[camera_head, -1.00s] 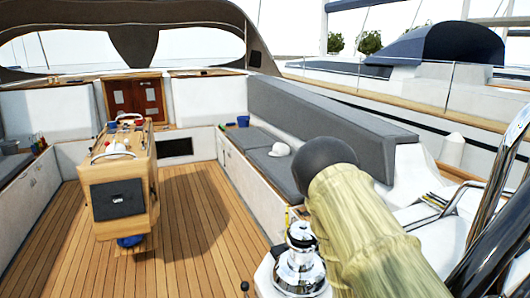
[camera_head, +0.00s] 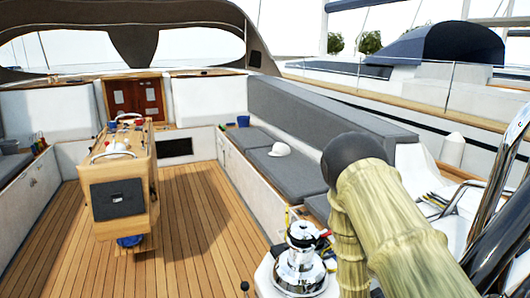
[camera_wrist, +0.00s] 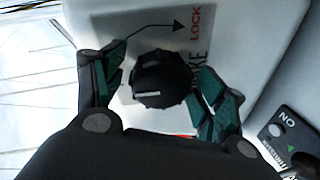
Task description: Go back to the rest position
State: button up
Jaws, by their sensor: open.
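In the wrist view my gripper (camera_wrist: 163,72) is open, with its two teal-padded fingers spread on either side of a round black knob (camera_wrist: 158,82). The knob has a pale pointer line and sits on a light grey panel (camera_wrist: 225,55). A curved arrow and the red word LOCK are printed beside the knob. I cannot tell whether the fingers touch the knob. In the head view my arm shows at the right, but the gripper is hidden.
A dark switch plate (camera_wrist: 285,142) marked ON is at the wrist view's lower right. In the head view a chrome winch (camera_head: 301,262) stands close to my arm. A cockpit table (camera_head: 140,165) is at left, a grey bench (camera_head: 265,150) at centre.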

jog(key=m, duration=0.3)
jog(key=m+t, duration=0.1)
jog(key=m, duration=0.2)
jog(key=shift+s+h+p, duration=0.1)
jog(key=shift+h+p, duration=0.2)
jog(key=shift+m, duration=1.6)
jog(key=shift+f, duration=0.1)
